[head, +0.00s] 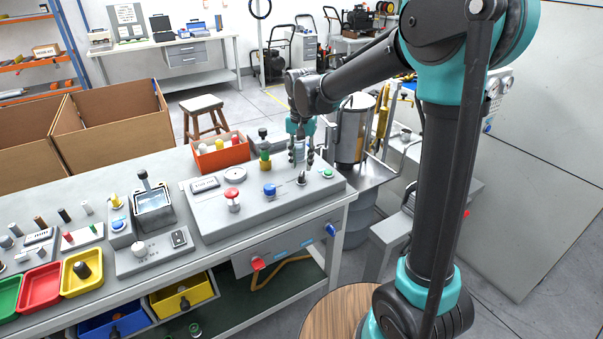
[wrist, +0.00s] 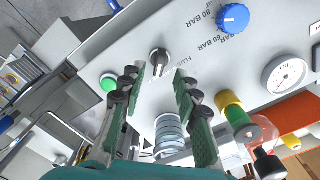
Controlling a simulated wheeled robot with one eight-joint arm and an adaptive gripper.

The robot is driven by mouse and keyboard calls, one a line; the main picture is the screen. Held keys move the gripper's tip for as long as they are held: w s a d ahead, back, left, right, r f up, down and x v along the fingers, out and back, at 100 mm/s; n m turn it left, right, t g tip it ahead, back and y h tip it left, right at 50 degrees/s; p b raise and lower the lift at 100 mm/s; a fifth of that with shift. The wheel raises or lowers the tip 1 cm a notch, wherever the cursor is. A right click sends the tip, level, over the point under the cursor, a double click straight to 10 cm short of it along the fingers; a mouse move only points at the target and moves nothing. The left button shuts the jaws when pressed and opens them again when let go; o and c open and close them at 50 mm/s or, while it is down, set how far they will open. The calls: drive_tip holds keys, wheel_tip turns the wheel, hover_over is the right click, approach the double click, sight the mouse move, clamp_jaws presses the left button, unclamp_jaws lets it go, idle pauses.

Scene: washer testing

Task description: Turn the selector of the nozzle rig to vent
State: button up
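The nozzle rig (head: 215,215) is a grey console on the bench, under my gripper (head: 302,158). In the wrist view the selector (wrist: 160,62) is a dark knob with a pale pointer line, on a light panel with lettering beside it, only partly readable. My gripper (wrist: 160,88) is open there, its green-and-black fingers spread to either side. The selector shows just beyond and between the fingertips. I see nothing held, and I cannot tell whether a finger touches the knob. In the head view the selector (head: 301,179) is small, below the fingers.
A green button (wrist: 108,82) is close to one finger. A ribbed clear cylinder (wrist: 168,132) and a yellow-and-green fitting (wrist: 232,108) are near the fingers. A blue knob (wrist: 233,17) marked 80 BAR and a gauge (wrist: 285,73) lie farther off. An orange bin (head: 221,156) stands behind.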

sight(301, 174)
drive_tip(key=shift+f, duration=2.35)
clamp_jaws()
